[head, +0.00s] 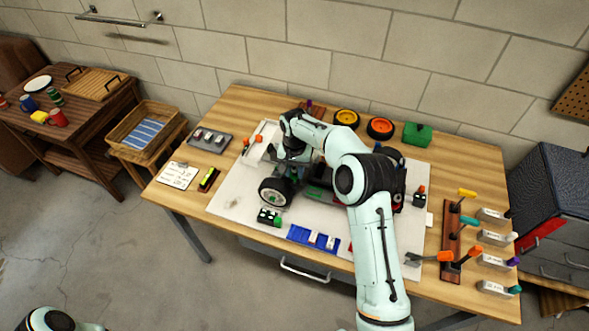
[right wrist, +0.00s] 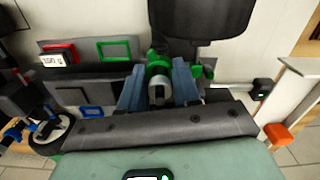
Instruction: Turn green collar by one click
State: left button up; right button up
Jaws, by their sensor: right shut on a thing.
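The green collar (right wrist: 158,66) sits on a dark shaft in the right wrist view. My right gripper (right wrist: 158,82) is shut on it, with one blue-grey finger on each side. A small silver-and-black end piece shows between the fingers, just below the collar. In the head view my right arm reaches over the racecar (head: 320,192) to its left part, above the near wheel (head: 276,193). My left gripper is out of the head view; only a bit of that arm shows at the bottom left corner.
The car stands on a white mat (head: 235,197) on the wooden table. A blue tray (head: 320,241) and a small green-black block (head: 268,216) lie in front. Loose wheels (head: 380,128) and a green box (head: 417,134) stand behind. A tool rack (head: 452,250) stands at the right.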

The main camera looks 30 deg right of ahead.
jog(key=o, duration=1.1)
jog(key=shift+c, duration=0.2)
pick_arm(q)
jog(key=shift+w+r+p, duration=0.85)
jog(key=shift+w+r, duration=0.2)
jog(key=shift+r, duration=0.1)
pick_arm(e)
notch_tip(320, 180, up, 14)
jog(key=shift+f, duration=0.25)
jog(key=shift+f, duration=0.1)
